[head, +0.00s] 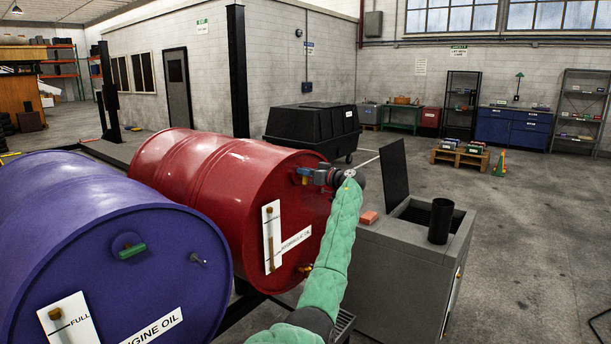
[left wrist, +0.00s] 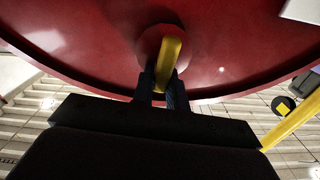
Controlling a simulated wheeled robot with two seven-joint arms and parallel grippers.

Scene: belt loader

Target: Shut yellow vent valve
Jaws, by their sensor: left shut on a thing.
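The red drum (head: 235,185), labelled hydraulic oil, lies on its side with its round end facing me. The yellow vent valve handle (left wrist: 171,58) stands out from a round boss on the drum end in the left wrist view. My left gripper (head: 314,175) is at the upper right of the drum end. In the left wrist view its two dark fingers (left wrist: 163,88) are shut on the yellow handle, one on each side. In the head view the gripper and wrist mostly hide the handle. My right gripper is in neither view.
A purple drum (head: 105,230) labelled engine oil, with a green handle (head: 132,250), lies left of the red drum. A grey cabinet (head: 395,270) with a raised lid and black pipe (head: 440,220) stands close right of my arm. Open floor lies farther right.

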